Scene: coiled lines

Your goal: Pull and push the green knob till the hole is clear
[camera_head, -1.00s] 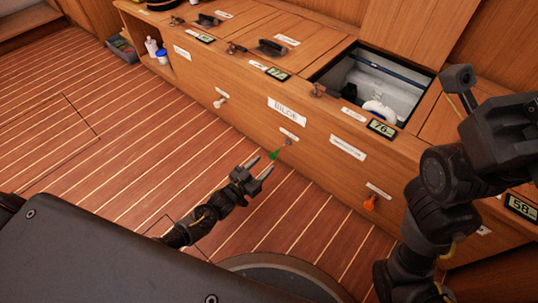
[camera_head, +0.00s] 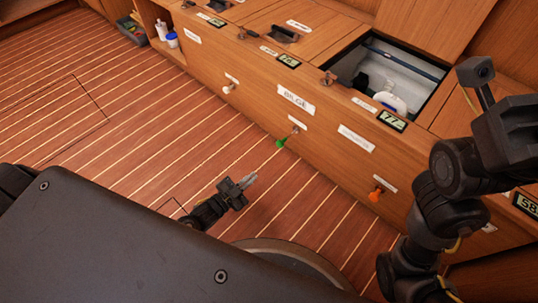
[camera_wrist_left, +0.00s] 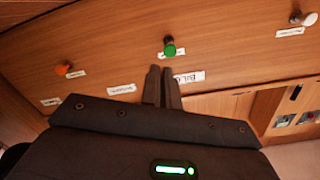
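The green knob (camera_head: 280,142) sticks out on a thin shaft from the wooden cabinet front, below the BILGE label (camera_head: 296,99). In the left wrist view the green knob (camera_wrist_left: 169,48) is just beyond the fingertips. My left gripper (camera_head: 251,179) is in front of and below the knob, apart from it. Its fingers lie close together with nothing between them, and they also show in the left wrist view (camera_wrist_left: 161,70). My right gripper (camera_head: 507,130) is raised at the right, away from the knob; its finger opening cannot be made out. I cannot identify the hole.
An orange knob (camera_head: 376,195) is to the right and a white knob (camera_head: 228,88) to the left on the same front. An open compartment (camera_head: 430,68) in the top holds a white container (camera_head: 389,103). The striped floor (camera_head: 110,130) at the left is clear.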

